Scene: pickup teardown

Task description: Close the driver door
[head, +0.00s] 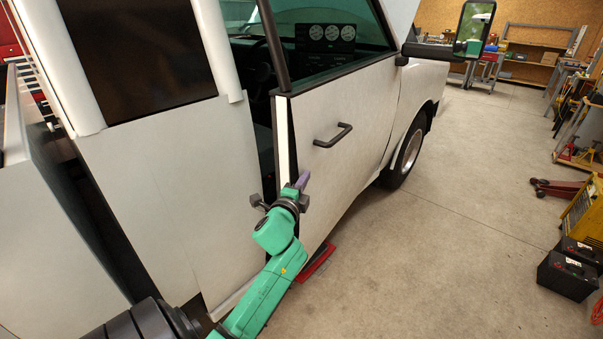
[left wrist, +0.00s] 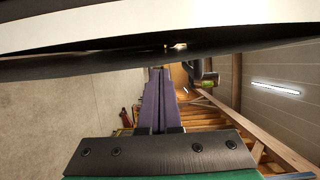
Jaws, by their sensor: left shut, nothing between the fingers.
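The white driver door (head: 350,150) of the pickup stands ajar in the head view, with a dark gap along its rear edge. Its dark handle (head: 332,136) sits on the outer panel. My left gripper (head: 303,180) is at the door's rear edge, below the handle; its purple fingers point up. In the left wrist view, the purple fingers (left wrist: 159,98) lie together, shut and empty. A white and dark edge (left wrist: 150,28), apparently the door's, crosses the top of that view near the fingertips; contact cannot be told. My right gripper is not in view.
The side mirror (head: 474,28) sticks out at the door's front. A red object (head: 318,262) lies on the floor below the door. The concrete floor (head: 440,220) right of the truck is clear. A black battery (head: 568,275) and a red jack (head: 570,188) stand at the right.

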